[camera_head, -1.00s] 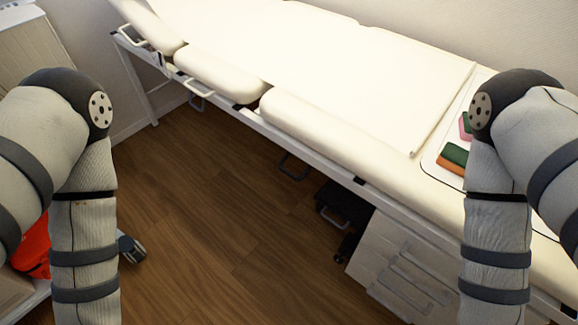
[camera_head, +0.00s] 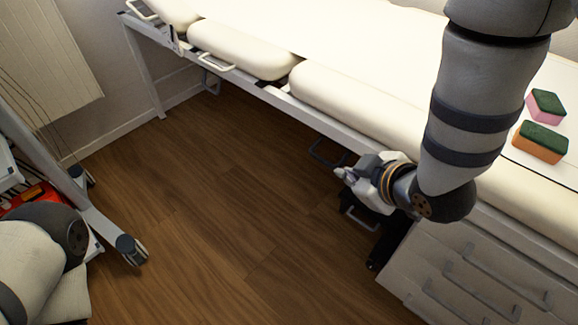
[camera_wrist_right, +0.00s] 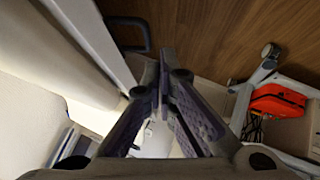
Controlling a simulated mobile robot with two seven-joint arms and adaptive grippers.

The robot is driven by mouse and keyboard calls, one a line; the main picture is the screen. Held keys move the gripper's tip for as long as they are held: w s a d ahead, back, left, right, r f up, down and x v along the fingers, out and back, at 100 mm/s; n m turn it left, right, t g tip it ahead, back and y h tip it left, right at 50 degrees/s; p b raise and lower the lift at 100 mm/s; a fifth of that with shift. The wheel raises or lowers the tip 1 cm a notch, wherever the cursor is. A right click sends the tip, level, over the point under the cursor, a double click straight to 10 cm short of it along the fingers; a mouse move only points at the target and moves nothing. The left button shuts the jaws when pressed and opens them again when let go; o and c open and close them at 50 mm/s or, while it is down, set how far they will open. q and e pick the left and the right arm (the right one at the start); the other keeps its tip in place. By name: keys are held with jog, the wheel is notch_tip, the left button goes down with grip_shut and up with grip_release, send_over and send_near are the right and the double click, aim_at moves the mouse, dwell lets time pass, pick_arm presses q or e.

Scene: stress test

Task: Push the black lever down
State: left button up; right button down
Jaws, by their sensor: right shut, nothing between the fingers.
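A black lever, shaped like a loop (camera_head: 322,153), hangs below the side rail of the cream treatment table (camera_head: 340,97). It also shows in the right wrist view (camera_wrist_right: 147,36), beyond and left of the fingertips. My right gripper (camera_head: 341,173) is beside the table's side rail, close to the lever and a little below and right of it in the head view. Its fingers (camera_wrist_right: 165,65) are together and empty in the right wrist view. I see no contact between gripper and lever. My left gripper is out of view; only part of my left arm shows.
Light drawers (camera_head: 460,270) stand under the table at right. Two sponges, one pink and green (camera_head: 545,106) and one orange and green (camera_head: 541,141), lie on top. A wheeled stand (camera_head: 105,225) with a red item (camera_head: 22,198) is at left. The wooden floor (camera_head: 215,210) between is clear.

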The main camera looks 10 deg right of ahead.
aim_at(313, 152)
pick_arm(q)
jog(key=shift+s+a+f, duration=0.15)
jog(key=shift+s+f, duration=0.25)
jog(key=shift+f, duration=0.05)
pick_arm(e)
jog(key=shift+n+t+y, duration=0.3)
jog(key=shift+n+t, duration=0.3)
jog(key=shift+t, duration=0.1)
jog(key=w+r, duration=0.1)
jog(key=w+a+r, duration=0.1)
jog(key=w+r, duration=0.1)
jog(key=shift+a, duration=0.35)
jog(key=shift+w, duration=0.1)
